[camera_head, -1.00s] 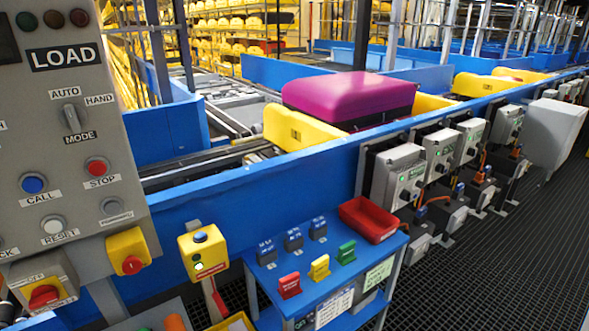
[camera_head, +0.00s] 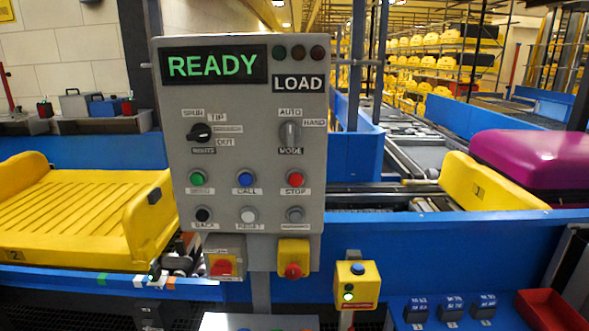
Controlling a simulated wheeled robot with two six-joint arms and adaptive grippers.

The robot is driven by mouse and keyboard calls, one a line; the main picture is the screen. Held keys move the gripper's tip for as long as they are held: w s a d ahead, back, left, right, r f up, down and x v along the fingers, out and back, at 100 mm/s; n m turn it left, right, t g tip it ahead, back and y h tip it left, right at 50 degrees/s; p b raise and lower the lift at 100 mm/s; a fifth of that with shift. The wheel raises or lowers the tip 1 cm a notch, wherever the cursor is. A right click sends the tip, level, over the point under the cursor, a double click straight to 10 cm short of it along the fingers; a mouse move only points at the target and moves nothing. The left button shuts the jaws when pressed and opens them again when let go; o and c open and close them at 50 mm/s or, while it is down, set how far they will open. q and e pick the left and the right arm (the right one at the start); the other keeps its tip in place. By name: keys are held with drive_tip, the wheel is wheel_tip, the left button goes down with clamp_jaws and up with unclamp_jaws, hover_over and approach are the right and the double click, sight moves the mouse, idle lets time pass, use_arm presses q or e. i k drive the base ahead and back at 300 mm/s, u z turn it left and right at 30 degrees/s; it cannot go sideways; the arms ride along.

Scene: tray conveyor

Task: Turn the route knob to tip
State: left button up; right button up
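The route knob (camera_head: 200,132) is a black knob at the left of the grey control panel (camera_head: 225,103). Labels around it read SPUR at upper left, TIP above and OUT at lower right. The knob's handle seems to lie roughly sideways; which label it points to is too small to tell for sure. The panel display (camera_head: 214,65) reads READY in green. Neither of my grippers is in view.
The grey mode knob (camera_head: 290,133) sits to the right, pointing up. Below are several push buttons, including a red STOP button (camera_head: 295,179). A yellow tray (camera_head: 70,215) is at left. A purple case (camera_head: 535,160) lies at right on the conveyor.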

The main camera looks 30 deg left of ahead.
sight(200, 133)
drive_tip(key=u, duration=1.35)
drive_tip(key=k, duration=1.15)
drive_tip(key=z, duration=1.05)
drive_tip(key=i, duration=0.9)
drive_tip(key=u, duration=0.45)
drive_tip(key=i, duration=0.55)
drive_tip(key=u, duration=0.65)
